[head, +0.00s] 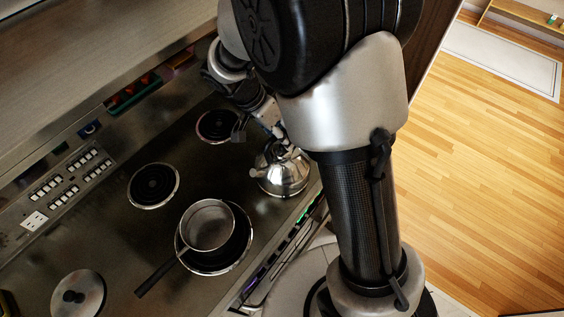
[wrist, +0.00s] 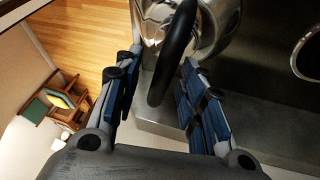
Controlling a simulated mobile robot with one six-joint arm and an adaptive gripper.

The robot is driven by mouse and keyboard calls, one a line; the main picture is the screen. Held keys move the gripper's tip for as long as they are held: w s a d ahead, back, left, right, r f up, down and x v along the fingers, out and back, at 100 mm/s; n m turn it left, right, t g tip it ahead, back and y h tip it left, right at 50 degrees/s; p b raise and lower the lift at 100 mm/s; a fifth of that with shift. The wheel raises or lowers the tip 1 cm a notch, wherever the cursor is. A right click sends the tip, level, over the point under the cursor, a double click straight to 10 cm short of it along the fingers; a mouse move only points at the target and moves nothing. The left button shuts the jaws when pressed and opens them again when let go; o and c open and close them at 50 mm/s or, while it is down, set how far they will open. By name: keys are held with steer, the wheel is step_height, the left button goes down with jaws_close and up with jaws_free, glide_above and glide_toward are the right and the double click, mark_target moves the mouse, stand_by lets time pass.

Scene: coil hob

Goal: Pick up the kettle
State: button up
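The kettle (head: 283,174) is shiny metal and stands upright near the front edge of the hob, right of the pan. In the wrist view its metal body (wrist: 219,22) fills the top, with the black curved handle (wrist: 172,62) in front. My gripper (wrist: 160,58) is open, one blue-padded finger on each side of the handle. The handle lies nearer the right finger; I cannot tell whether they touch. In the head view my gripper (head: 268,122) is above the kettle, and my arm partly hides both.
A saucepan (head: 208,225) with a black handle sits on the front burner, left of the kettle. Bare coil burners (head: 154,186) lie behind. A round lid (head: 78,295) lies at lower left. The hob's front edge runs close by the kettle, with wooden floor (head: 490,150) beyond.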

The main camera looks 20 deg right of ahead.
steer(key=shift+c, duration=0.3)
jaws_close()
steer(key=shift+r, duration=0.1)
